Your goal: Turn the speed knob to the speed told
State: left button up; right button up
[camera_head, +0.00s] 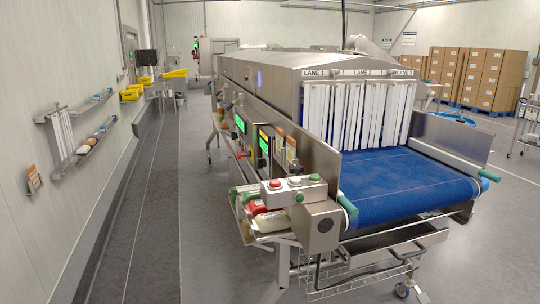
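No knob can be made out for sure. A grey box (313,241) at the near left corner of the conveyor has a dark round part (324,225) on its face; I cannot tell whether it is a knob, and no scale or mark is readable. Behind it a small control box carries a red button (275,184), a pale button (295,181) and a green button (314,177). Green-lit displays (240,124) sit on the tunnel's left side, with text too small to read. Neither of my grippers is in view.
The blue conveyor belt (400,183) is empty below white strip curtains (366,115) labelled Lane 1 to 3. Red and white items (270,222) lie on a side shelf. A wire basket (350,285) hangs below the belt. A grey floor aisle (150,215) is clear at left.

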aim_at(262, 163)
jog(key=i+j+z, duration=0.15)
jog(key=i+j, duration=0.15)
jog(key=i, duration=0.15)
jog(key=i+j+z, duration=0.2)
jog(key=i+j, duration=0.15)
jog(key=i+j+z, duration=0.15)
jog(key=i+j, duration=0.25)
jog(key=i+j+z, duration=0.15)
jog(key=i+j, duration=0.25)
jog(key=i+j+z, duration=0.2)
jog(key=j, duration=0.35)
jog(key=i+j+z, duration=0.15)
jog(key=i+j, duration=0.25)
jog(key=j, duration=0.2)
